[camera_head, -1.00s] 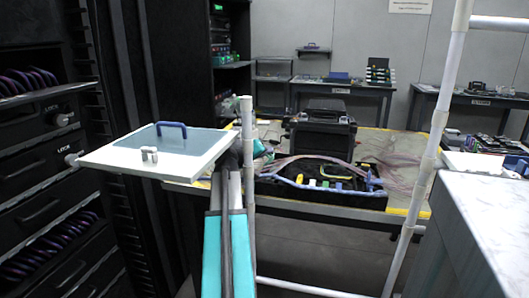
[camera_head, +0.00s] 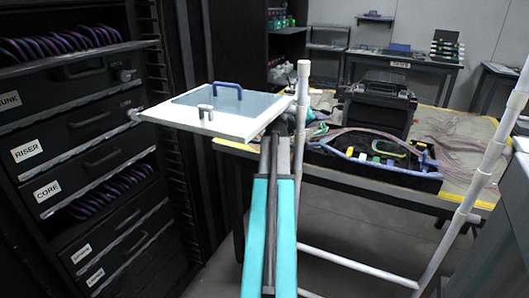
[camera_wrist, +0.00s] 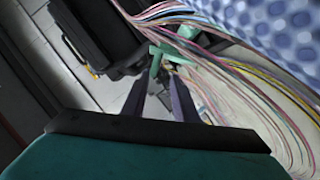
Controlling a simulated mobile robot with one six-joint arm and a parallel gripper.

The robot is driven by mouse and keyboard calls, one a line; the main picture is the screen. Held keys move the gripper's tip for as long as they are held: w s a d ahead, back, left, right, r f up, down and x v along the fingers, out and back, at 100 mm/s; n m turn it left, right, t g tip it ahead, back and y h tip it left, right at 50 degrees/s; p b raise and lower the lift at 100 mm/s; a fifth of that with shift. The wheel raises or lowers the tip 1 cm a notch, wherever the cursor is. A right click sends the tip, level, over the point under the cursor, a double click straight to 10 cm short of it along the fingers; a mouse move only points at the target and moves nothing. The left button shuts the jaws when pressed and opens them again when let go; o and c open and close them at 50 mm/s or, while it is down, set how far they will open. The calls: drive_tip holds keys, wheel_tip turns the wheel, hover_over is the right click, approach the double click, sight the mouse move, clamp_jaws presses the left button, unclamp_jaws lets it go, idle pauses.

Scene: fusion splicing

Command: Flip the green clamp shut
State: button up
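In the wrist view, pale green parts (camera_wrist: 172,48), which look like the green clamp, lie just beyond my fingertips, among pink and yellow fibres. Whether the clamp stands up or lies flat is too small to tell. My gripper (camera_wrist: 164,80) has its two dark fingers apart with a gap between them, pointing at the green parts. I see no clear contact. In the head view my arm reaches forward to the bench, and its end is mostly hidden behind a white panel and a white post.
The bench (camera_head: 349,182) carries a black case (camera_head: 377,106) and a black tray (camera_head: 340,166) with small coloured parts and a blue tube. A white post (camera_head: 300,110) stands close beside my arm. The white panel (camera_head: 216,117) has a blue handle. Dark labelled drawers fill the left.

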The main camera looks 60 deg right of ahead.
drive_tip(key=w+n, duration=0.1)
drive_tip(key=w+n+g+h+b, duration=0.1)
drive_tip(key=n, duration=0.1)
drive_tip(key=shift+w+f+n+g, duration=0.1)
drive_tip(key=shift+f+n+g, duration=0.2)
drive_tip(key=shift+f, duration=0.05)
drive_tip(key=n, duration=0.1)
drive_tip(key=w+f+n+h, duration=0.1)
drive_tip(key=n, duration=0.1)
drive_tip(key=shift+w+a+g+b, duration=0.1)
drive_tip(key=shift+w+g+b, duration=0.1)
drive_tip(key=shift+g+b, duration=0.2)
drive_tip(key=shift+w+a+n+h, duration=0.1)
drive_tip(key=shift+a+n+h, duration=0.1)
drive_tip(key=shift+n+h, duration=0.1)
drive_tip(key=p+v, duration=0.1)
drive_tip(key=v, duration=1.2)
drive_tip(key=shift+a+r+p, duration=0.1)
drive_tip(key=shift+p, duration=0.25)
drive_tip(key=w+a+f+n+t+y+p, duration=0.1)
drive_tip(key=w+a+f+n+y, duration=0.1)
drive_tip(key=w+a+f, duration=0.6)
drive_tip(key=shift+w+a+f, duration=0.3)
drive_tip(key=shift+a+f, duration=0.55)
drive_tip(key=shift+a, duration=0.55)
